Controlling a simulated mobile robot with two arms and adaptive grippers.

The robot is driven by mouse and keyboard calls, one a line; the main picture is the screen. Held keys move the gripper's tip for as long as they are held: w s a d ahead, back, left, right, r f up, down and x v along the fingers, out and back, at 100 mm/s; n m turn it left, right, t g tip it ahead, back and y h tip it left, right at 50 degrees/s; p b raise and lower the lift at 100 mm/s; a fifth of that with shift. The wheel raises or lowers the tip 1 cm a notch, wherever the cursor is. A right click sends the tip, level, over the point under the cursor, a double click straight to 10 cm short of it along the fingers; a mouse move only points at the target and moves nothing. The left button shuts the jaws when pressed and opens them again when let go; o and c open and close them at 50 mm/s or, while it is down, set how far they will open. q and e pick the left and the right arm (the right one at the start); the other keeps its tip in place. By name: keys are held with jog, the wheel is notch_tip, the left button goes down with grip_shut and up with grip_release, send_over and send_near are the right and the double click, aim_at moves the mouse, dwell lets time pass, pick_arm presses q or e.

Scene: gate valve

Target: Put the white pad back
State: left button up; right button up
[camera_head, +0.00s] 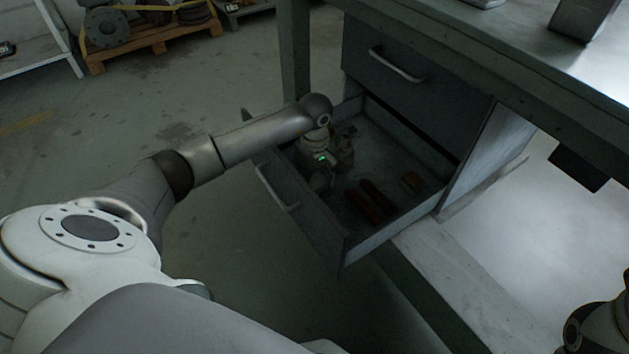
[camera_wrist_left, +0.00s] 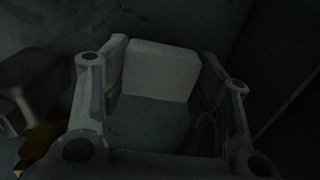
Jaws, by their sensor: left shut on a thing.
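The white pad (camera_wrist_left: 160,72) shows in the left wrist view as a pale, squarish block between the two fingers of my left gripper (camera_wrist_left: 158,95). The gripper is shut on it. In the head view my left gripper (camera_head: 325,172) reaches down into the open drawer (camera_head: 305,225), near its left end. The pad cannot be made out in the head view, as the hand and the dark drawer hide it. My right gripper is out of view.
A closed drawer (camera_head: 405,75) sits above, under the workbench top (camera_head: 480,45). Open floor (camera_head: 215,250) lies left of the drawer.

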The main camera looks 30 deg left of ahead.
pick_arm(q)
jog(key=shift+f, duration=0.1)
jog(key=o, duration=0.5)
jog(key=shift+f, duration=0.1)
jog(key=o, duration=0.4)
